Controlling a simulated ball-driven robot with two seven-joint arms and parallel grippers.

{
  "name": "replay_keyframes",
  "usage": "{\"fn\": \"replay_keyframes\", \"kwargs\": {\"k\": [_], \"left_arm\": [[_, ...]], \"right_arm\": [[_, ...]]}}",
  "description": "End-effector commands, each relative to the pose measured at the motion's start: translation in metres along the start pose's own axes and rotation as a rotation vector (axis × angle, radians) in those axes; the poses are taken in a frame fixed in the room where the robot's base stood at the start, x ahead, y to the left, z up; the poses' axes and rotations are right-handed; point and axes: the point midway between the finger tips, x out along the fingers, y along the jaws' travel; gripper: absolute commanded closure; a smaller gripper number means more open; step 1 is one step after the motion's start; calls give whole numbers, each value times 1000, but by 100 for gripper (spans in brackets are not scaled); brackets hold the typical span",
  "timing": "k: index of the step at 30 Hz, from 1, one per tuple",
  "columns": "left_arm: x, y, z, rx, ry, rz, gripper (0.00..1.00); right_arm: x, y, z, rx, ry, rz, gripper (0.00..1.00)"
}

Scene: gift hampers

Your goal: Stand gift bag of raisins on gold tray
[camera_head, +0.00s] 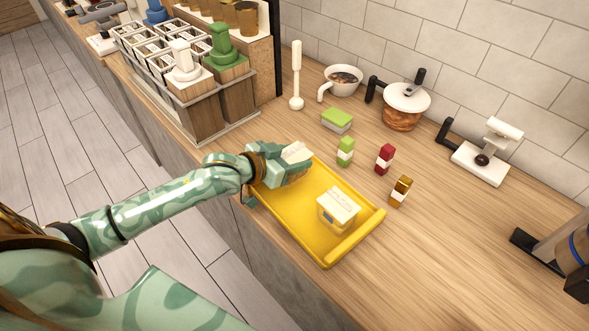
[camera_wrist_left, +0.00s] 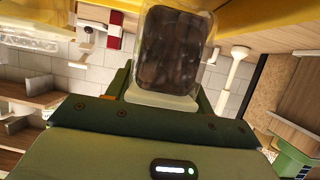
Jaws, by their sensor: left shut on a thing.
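The gold tray (camera_head: 285,210) lies on the wooden counter and looks yellow. My left gripper (camera_head: 292,166) is over the tray's far left end, shut on the gift bag of raisins. In the left wrist view the bag (camera_wrist_left: 168,50) is clear, with dark raisins inside and a pale end between the fingers (camera_wrist_left: 165,98). The tray's yellow surface (camera_wrist_left: 262,14) shows beyond it. I cannot tell whether the bag touches the tray. My right gripper is not in view.
Green, red and gold small items (camera_head: 385,158) stand behind the tray. A compartment crate (camera_head: 205,105) stands at back left.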

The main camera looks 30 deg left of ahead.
Motion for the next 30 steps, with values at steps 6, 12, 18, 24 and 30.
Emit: {"fn": "replay_keyframes", "kwargs": {"k": [6, 12, 18, 24, 30], "left_arm": [[16, -2, 23, -2, 0, 1, 75], [19, -2, 31, 1, 3, 1, 75], [19, -2, 33, 1, 2, 1, 75], [20, -2, 34, 1, 1, 1, 26], [19, -2, 34, 1, 1, 1, 26]], "right_arm": [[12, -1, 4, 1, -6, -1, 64], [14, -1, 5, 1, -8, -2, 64], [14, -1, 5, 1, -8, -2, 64], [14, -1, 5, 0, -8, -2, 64], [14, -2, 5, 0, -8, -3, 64]]}}
